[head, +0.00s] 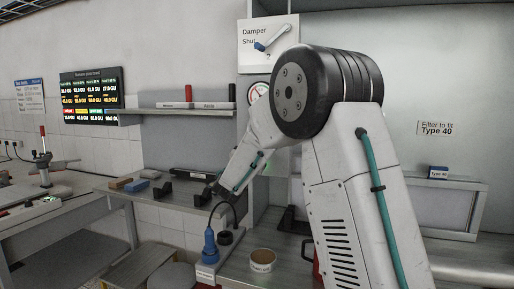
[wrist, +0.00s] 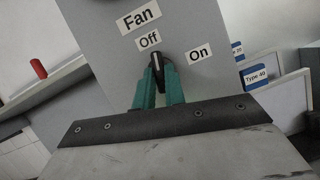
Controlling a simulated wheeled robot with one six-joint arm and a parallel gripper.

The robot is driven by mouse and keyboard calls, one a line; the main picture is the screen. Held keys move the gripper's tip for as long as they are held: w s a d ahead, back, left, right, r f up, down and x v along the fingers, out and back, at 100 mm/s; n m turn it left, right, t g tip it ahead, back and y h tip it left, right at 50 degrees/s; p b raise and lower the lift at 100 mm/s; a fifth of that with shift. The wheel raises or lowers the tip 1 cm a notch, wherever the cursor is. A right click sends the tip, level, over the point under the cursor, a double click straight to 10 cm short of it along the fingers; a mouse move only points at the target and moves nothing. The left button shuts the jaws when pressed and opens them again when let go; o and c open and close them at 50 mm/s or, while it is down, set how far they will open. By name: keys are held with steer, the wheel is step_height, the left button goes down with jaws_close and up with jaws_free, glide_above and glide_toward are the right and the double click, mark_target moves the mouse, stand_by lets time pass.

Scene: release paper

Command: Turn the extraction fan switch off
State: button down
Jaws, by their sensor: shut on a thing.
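The fan switch (wrist: 157,62) is a small dark knob on a grey panel (wrist: 100,55) in the wrist view. Its upper end points up towards the "Off" label (wrist: 148,40); the "On" label (wrist: 199,52) is to its right. A "Fan" label (wrist: 139,20) is above. My gripper (wrist: 158,78) has its two green fingers closed on the knob, one on each side. The fingers hide the knob's lower part. In the head view my arm blocks the switch, and I cannot make out the fingertips there.
A damper panel (head: 258,61) with a blue lever (head: 271,39) is above my arm. A blue plug (head: 210,244) with a cord and a round tub (head: 262,261) stand on the bench below.

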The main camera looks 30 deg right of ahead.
steer(key=shift+s+n+t+y, duration=0.1)
steer(key=shift+n+t+y, duration=0.6)
steer(key=shift+n, duration=1)
steer(key=c, duration=1.5)
jaws_free()
steer(key=shift+o, duration=0.2)
steer(key=v, duration=0.7)
steer(key=shift+s+a+f, duration=0.15)
steer(key=shift+s+f, duration=0.1)
steer(key=shift+f, duration=0.05)
